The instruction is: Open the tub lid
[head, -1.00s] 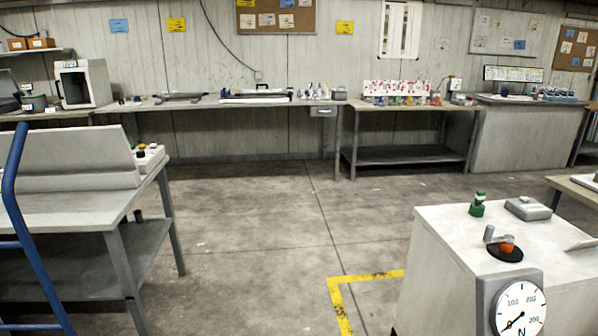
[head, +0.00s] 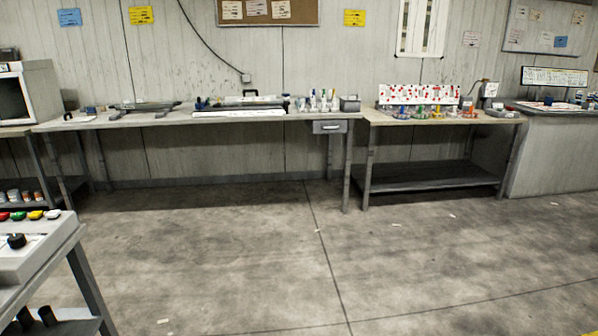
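I cannot make out a tub or a tub lid for certain in the head view. A long workbench (head: 160,122) runs along the back wall and carries a long dark tool (head: 145,107), a white tray-like item with a dark handle (head: 240,105) and several small bottles (head: 322,101). These are too small to tell in detail. Neither of my grippers is in view.
A second bench (head: 378,118) with a red-and-white board (head: 418,95) stands right of the long one. A grey counter (head: 545,160) is at the far right. A console table (head: 45,265) is close at the lower left.

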